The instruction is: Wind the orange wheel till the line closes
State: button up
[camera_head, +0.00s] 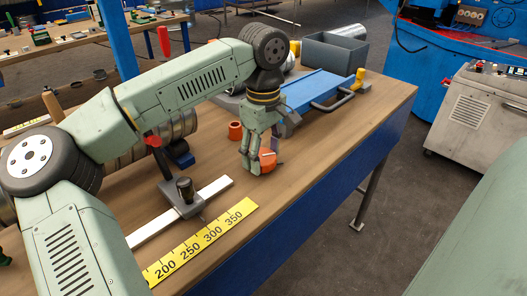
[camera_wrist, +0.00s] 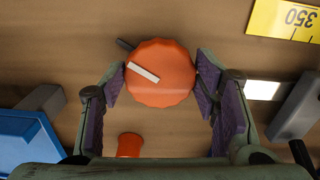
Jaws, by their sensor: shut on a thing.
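The orange wheel (camera_head: 267,161) is on the wooden bench top, right of the middle in the head view. In the wrist view the wheel (camera_wrist: 165,88) is seen from above, round with a scalloped rim. A white bar mark (camera_wrist: 143,72) slants across its face, down to the right. A dark tab (camera_wrist: 124,44) sticks out past its upper left rim. My gripper (camera_head: 258,158) points down over the wheel and is shut on it. In the wrist view my gripper (camera_wrist: 160,80) has its purple pads on the left and right of the rim. What lies under the wheel is hidden.
A small orange piece (camera_head: 235,130) stands behind the wheel. A blue tool with a grey handle (camera_head: 318,92) and a grey bin (camera_head: 334,52) stand farther back. A yellow scale (camera_head: 205,243) and a white strip (camera_head: 213,188) lie in front. A ribbed metal duct (camera_head: 178,128) is behind my arm.

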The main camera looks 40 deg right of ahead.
aim_at(263, 157)
jog(key=shift+m, duration=0.5)
jog(key=o, duration=1.1)
notch_tip(263, 157, up, 12)
dwell(0.7)
